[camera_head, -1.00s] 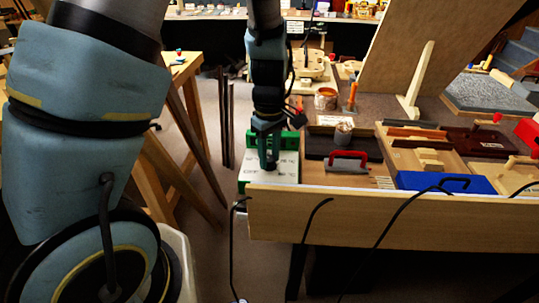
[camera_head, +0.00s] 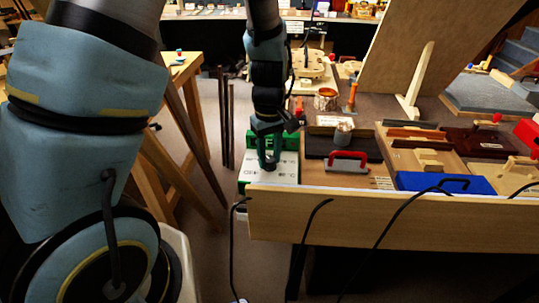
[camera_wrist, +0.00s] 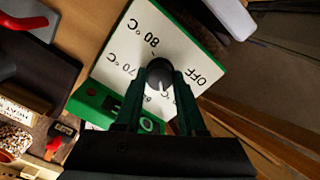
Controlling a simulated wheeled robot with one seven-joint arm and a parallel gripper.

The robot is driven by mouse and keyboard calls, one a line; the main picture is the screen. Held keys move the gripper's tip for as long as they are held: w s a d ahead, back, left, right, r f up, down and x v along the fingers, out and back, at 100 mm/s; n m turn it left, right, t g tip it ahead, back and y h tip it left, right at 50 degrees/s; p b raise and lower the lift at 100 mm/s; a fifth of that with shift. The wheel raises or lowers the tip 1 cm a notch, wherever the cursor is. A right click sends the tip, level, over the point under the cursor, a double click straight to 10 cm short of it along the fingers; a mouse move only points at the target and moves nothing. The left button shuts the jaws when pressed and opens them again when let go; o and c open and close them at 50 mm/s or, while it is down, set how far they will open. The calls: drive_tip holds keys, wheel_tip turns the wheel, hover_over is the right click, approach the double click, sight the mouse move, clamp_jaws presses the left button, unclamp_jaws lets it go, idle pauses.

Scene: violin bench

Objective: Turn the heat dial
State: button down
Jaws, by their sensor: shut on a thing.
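The heat dial is a dark round knob (camera_wrist: 160,72) with a light pointer mark, at the middle of a white panel (camera_wrist: 178,33) in the wrist view. The panel reads OFF, 70 °C and 80 °C, and other marks are partly hidden by my fingers. The panel belongs to a green box (camera_head: 254,139) at the left end of the bench in the head view. My gripper (camera_wrist: 163,82) points down at the panel, its two green fingers shut on the knob from both sides. In the head view my gripper (camera_head: 267,163) hides the knob.
A blue case (camera_head: 432,182) sits farther right. The bench's front board (camera_head: 370,216) runs below, with black cables over it.

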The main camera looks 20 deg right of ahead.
sight(269, 159)
drive_tip(key=m, duration=0.4)
drive_tip(key=shift+m, duration=0.3)
drive_tip(key=m, duration=0.4)
drive_tip(key=shift+p, duration=0.35)
drive_tip(key=c, duration=0.5)
unclamp_jaws()
drive_tip(key=shift+r, duration=0.1)
wheel_tip(269, 159, up, 11)
drive_tip(key=shift+b, duration=0.45)
drive_tip(key=shift+f, duration=0.2)
